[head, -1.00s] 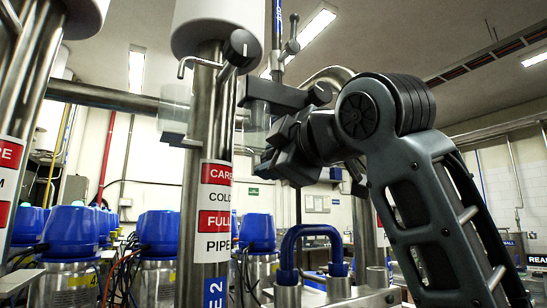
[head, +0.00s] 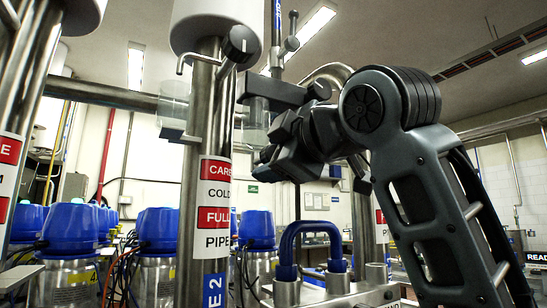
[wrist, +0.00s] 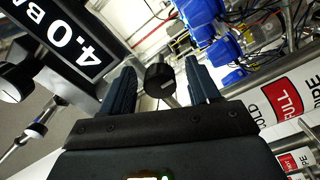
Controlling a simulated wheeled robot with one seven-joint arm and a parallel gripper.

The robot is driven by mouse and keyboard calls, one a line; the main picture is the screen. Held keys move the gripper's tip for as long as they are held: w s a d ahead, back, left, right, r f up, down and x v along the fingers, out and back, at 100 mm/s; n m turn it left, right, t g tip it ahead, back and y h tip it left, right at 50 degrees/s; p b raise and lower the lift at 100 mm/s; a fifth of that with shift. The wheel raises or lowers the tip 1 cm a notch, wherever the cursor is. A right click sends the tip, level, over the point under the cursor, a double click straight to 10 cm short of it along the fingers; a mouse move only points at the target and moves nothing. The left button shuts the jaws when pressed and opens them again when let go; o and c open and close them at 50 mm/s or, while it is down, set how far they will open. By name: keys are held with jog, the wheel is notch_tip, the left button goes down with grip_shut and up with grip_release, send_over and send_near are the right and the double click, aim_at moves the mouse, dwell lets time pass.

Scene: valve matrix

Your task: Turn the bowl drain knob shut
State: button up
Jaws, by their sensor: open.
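In the wrist view a black round knob (wrist: 159,78) on a grey stem stands between the two open fingers of my gripper (wrist: 160,92). Clear space shows on both sides, and the fingers do not appear to grip it. In the head view my gripper (head: 262,125) is right beside the steel pipe. A black knob with a white mark (head: 240,45) sits above it near the pipe's top. I cannot tell whether the two views show the same knob, or which is the bowl drain. The knob's turn angle in the wrist view is unclear.
The steel pipe (head: 207,125) bears a red and white label. A dark panel marked 4.0 BA (wrist: 70,45) lies close to the left finger. A second knob (wrist: 12,80) is at the left edge. A blue hose loop (head: 310,232) stands below my arm.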

jog(key=b+v, duration=0.1)
jog(key=v, duration=0.6)
jog(key=shift+s+d, duration=0.1)
dwell(0.4)
